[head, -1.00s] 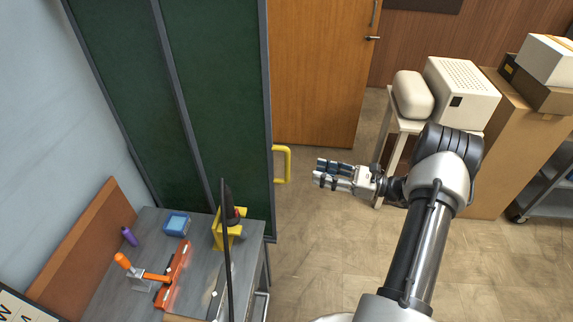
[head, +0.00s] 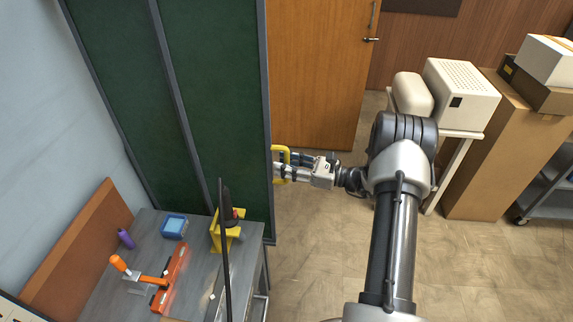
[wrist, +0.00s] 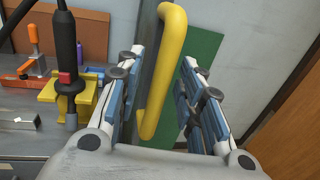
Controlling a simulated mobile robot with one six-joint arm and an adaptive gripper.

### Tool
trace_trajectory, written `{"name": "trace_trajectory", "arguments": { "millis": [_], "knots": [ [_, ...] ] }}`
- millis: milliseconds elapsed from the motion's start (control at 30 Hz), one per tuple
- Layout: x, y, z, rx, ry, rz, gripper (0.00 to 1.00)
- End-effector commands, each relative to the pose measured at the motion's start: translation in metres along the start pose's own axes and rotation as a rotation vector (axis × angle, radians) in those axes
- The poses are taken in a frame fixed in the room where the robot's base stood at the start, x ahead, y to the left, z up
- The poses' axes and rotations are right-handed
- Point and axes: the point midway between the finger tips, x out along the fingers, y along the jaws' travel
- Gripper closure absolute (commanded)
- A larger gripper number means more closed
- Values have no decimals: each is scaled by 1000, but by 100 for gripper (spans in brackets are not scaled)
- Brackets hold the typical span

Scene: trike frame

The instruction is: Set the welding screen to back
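The welding screen (head: 222,110) is a dark green panel in a grey frame, standing behind the bench at the left of the head view. A yellow handle (head: 283,153) sticks out from its right edge. My gripper (head: 284,165) is at this handle. In the wrist view the yellow handle (wrist: 166,70) stands between the two open fingers of my gripper (wrist: 160,92), with gaps on both sides. The green panel (wrist: 204,58) shows behind it, seen nearly edge on.
A workbench (head: 150,222) at the lower left holds an orange clamp (head: 119,263), a blue box (head: 174,226) and a yellow stand (head: 217,237). A wooden door (head: 315,70) is behind. White machines (head: 455,95) and boxes (head: 540,95) stand at right. The middle floor is clear.

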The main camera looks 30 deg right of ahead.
Motion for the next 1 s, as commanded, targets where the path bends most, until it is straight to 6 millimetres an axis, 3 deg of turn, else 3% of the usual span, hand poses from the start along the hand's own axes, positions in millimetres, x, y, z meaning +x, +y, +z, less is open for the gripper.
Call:
{"name": "trace_trajectory", "arguments": {
  "millis": [500, 1000],
  "knots": [
    [0, 0, 0, 0, 0, 0, 100],
    [0, 0, 0, 0, 0, 0, 100]
  ]
}}
